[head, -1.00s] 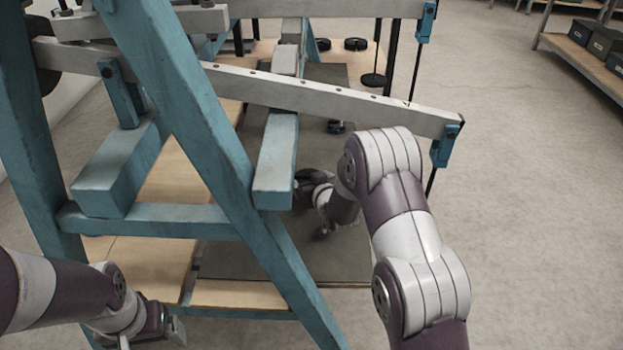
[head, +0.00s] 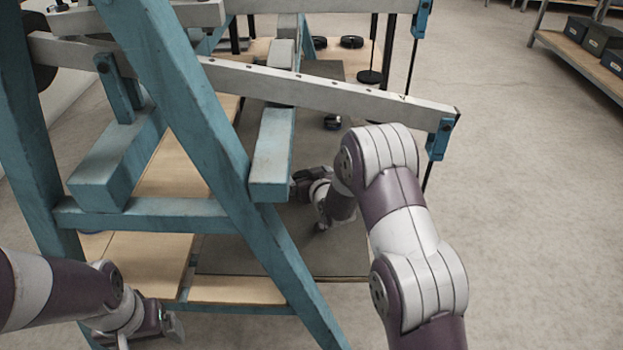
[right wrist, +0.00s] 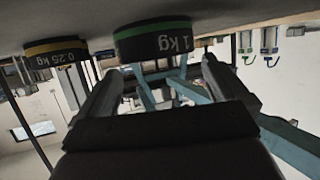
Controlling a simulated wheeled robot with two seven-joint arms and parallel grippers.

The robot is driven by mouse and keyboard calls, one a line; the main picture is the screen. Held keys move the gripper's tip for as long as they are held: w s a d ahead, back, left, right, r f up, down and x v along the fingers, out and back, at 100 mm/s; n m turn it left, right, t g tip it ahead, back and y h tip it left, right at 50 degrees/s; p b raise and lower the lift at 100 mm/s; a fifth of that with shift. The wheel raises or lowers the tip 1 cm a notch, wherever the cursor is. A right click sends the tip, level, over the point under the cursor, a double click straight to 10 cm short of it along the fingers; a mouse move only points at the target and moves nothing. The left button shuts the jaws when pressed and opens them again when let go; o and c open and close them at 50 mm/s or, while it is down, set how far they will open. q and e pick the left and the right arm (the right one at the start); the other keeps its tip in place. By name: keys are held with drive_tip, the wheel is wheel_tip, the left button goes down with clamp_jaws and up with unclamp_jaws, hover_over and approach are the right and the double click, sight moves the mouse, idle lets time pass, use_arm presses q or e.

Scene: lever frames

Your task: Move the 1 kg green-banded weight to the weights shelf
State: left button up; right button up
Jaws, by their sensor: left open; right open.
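The 1 kg green-banded weight (right wrist: 153,40) is a dark disc labelled "1 kg" in the right wrist view, where the picture is upside down. It rests on the dark mat (head: 240,258), just ahead of my open right gripper (right wrist: 160,84), whose fingers appear on either side below it. I cannot tell if they touch it. In the head view my right gripper (head: 302,182) is low behind the frame, partly covered by a blue beam, and the green-banded weight is hidden. My left gripper (head: 168,326) is open and empty at the lower left. I cannot identify the weights shelf for sure.
A yellow-banded 0.25 kg weight (right wrist: 57,52) stands beside the green-banded one. The blue lever frame (head: 190,110) and its grey lever (head: 320,92) stand close around my right arm. Another dark weight (head: 333,122) is beyond. A shelf with boxes (head: 578,30) is at upper right, across clear floor.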

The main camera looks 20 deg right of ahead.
drive_tip(key=shift+s+a+f+g+p, duration=0.1)
drive_tip(key=shift+s+f+g+p, duration=0.15)
drive_tip(key=shift+p, duration=0.2)
drive_tip(key=s+r+g+p, duration=0.1)
drive_tip(key=s+g, duration=0.3)
drive_tip(key=s, duration=0.7)
drive_tip(key=s+r+g+p, duration=0.1)
drive_tip(key=s+r+g, duration=0.3)
drive_tip(key=s, duration=0.8)
drive_tip(key=s+r+g+h+p, duration=0.1)
drive_tip(key=s+r+g, duration=0.2)
drive_tip(key=s, duration=0.8)
drive_tip(key=shift+s+r+m+g, duration=0.2)
drive_tip(key=shift+s+m+g, duration=0.1)
drive_tip(key=shift+m+g, duration=0.15)
